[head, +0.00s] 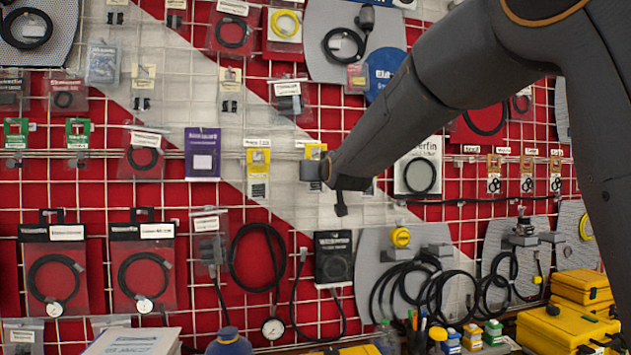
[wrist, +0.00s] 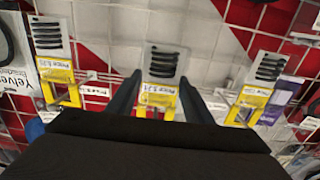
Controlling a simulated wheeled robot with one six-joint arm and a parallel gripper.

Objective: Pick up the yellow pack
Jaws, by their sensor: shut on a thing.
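A yellow pack (head: 316,151) with a pale lower card hangs on the white wall grid, partly hidden by my gripper (head: 313,171). In the wrist view the same pack (wrist: 159,94) sits between the two dark fingers of my gripper (wrist: 160,80), with a white price label across it. The jaws are shut on this pack. It appears to be still at its place on the grid. The actual contact is hard to see. A second yellow pack (head: 258,161) hangs just left of it in the head view.
The wrist view shows neighbouring yellow packs at left (wrist: 61,80) and right (wrist: 252,98), close to the fingers. A purple pack (head: 202,153) hangs further left. Cables and gauges hang below. Yellow cases (head: 568,325) stand at lower right.

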